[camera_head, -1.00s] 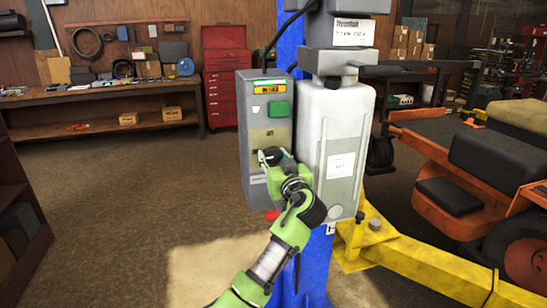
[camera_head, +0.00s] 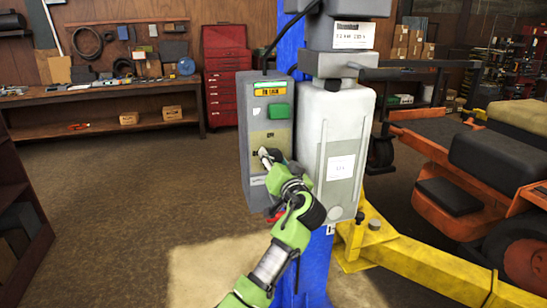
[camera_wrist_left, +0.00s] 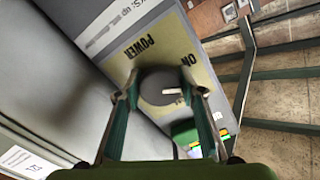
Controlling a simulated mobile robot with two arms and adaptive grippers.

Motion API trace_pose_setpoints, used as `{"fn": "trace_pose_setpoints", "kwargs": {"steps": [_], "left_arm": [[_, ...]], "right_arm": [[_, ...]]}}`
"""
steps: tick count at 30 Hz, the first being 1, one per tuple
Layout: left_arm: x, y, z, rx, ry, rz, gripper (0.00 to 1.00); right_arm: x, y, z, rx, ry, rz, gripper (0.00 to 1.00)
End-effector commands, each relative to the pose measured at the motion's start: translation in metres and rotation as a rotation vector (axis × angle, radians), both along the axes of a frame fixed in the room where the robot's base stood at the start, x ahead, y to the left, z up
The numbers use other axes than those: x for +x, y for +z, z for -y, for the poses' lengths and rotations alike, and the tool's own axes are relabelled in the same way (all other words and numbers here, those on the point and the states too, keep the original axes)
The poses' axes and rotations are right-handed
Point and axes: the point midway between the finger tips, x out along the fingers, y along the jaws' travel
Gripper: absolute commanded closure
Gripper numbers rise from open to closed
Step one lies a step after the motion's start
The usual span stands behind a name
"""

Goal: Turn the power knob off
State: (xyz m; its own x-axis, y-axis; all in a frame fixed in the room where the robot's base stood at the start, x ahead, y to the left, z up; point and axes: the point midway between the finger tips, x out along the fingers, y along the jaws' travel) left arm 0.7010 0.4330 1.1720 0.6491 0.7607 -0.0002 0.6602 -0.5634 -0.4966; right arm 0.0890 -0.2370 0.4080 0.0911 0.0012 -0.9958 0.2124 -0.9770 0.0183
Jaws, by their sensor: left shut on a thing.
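The power knob (camera_wrist_left: 160,88) is a round dark grey dial with a white pointer mark on a yellow plate (camera_wrist_left: 190,40). The plate's words "POWER" and "ON" show upside down in the left wrist view, and the pointer mark points to the right there. My left gripper (camera_wrist_left: 161,95) is shut on the knob, one finger on each side of it. In the head view this gripper (camera_head: 266,155) is at the front of the grey control box (camera_head: 256,185), and it largely hides the knob. My right gripper is not in view.
A green button (camera_head: 279,110) sits above on the control box. A white-grey housing (camera_head: 338,125) on the blue post (camera_head: 315,270) is close on the right. A yellow lift arm (camera_head: 430,265) and an orange mower (camera_head: 440,205) stand to the right. Floor on the left is clear.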

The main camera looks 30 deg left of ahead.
Motion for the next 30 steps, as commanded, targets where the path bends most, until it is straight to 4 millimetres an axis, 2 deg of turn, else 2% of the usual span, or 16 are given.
{"fn": "trace_pose_setpoints", "kwargs": {"steps": [30], "left_arm": [[-0.001,0.004,-0.001,0.590,-0.002,-0.690,0.85]], "right_arm": [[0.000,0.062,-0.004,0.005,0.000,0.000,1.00]]}}
